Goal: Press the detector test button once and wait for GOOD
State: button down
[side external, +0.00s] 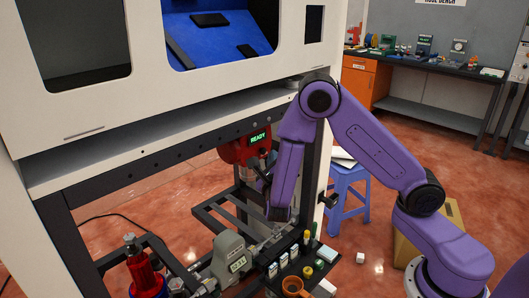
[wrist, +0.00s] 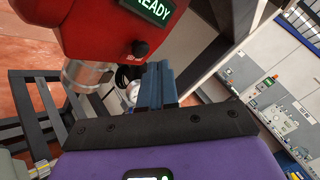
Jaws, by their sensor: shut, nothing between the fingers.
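The detector (side external: 236,150) is a red housing with a lit green READY display (side external: 258,137), hanging under the front edge of the white cabinet. In the wrist view the red housing (wrist: 95,30) fills the top left, its display (wrist: 153,8) reads READY, and a round black button (wrist: 140,48) sits below it with a small label. My gripper (wrist: 158,68) is shut and empty. In the wrist view its fingertips lie just below and right of the button. I cannot tell whether they touch the housing. In the side view the fingers are hard to make out.
A grey device with a small display (side external: 236,262) and a dark tray of small parts (side external: 300,262) stand below. A dark frame (side external: 215,212) lies under the detector. A blue stool (side external: 347,190) and a workbench (side external: 430,65) are behind. A pale upright post stands close right of the fingers.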

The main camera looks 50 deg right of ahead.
jog(key=shift+w, duration=0.1)
jog(key=shift+w, duration=0.3)
jog(key=shift+w, duration=0.45)
dwell(0.7)
jog(key=shift+s, duration=0.15)
dwell(0.3)
jog(key=shift+s, duration=0.75)
jog(key=s, duration=0.5)
dwell(0.8)
